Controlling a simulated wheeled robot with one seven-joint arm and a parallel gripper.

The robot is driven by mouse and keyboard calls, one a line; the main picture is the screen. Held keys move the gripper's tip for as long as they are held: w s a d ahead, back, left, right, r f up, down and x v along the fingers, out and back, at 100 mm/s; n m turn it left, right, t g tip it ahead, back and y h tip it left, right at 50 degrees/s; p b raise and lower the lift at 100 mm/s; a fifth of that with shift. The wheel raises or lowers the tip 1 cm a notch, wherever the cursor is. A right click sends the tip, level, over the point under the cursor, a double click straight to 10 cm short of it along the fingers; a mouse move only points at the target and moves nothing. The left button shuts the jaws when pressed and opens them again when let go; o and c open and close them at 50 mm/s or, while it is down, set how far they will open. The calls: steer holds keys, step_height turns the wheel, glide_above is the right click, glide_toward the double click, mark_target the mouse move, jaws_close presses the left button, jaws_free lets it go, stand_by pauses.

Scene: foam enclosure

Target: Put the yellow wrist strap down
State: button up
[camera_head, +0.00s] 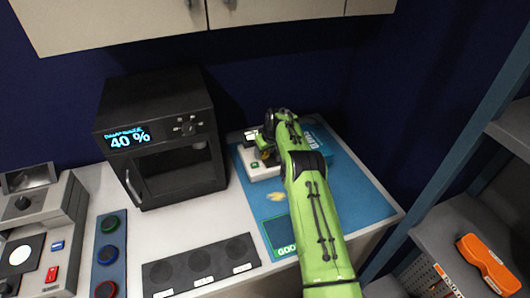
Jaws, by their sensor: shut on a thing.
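My green arm reaches over the blue mat (372,205) at the right end of the counter. My gripper (261,146) is at the far left part of the mat, above a white device (262,171), and my arm hides part of it. A small dark-yellow piece (265,155) shows at the jaws and looks like the yellow wrist strap, held in them. Its full shape is hidden. A small pale-yellow patch (276,192) lies on the mat in front of the device; I cannot tell whether it is an object or a print.
A black oven-like box (165,140) reading 40 % stands left of the mat. A dark strip with round pads (202,266), a panel of coloured buttons (108,253) and a grey machine (45,235) fill the left. Shelves with an orange case (486,263) stand right. Cabinets hang above.

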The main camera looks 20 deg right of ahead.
steer(key=shift+s+f, duration=0.1)
steer(key=shift+f, duration=0.1)
steer(key=shift+f, duration=0.1)
steer(key=o, duration=1.1)
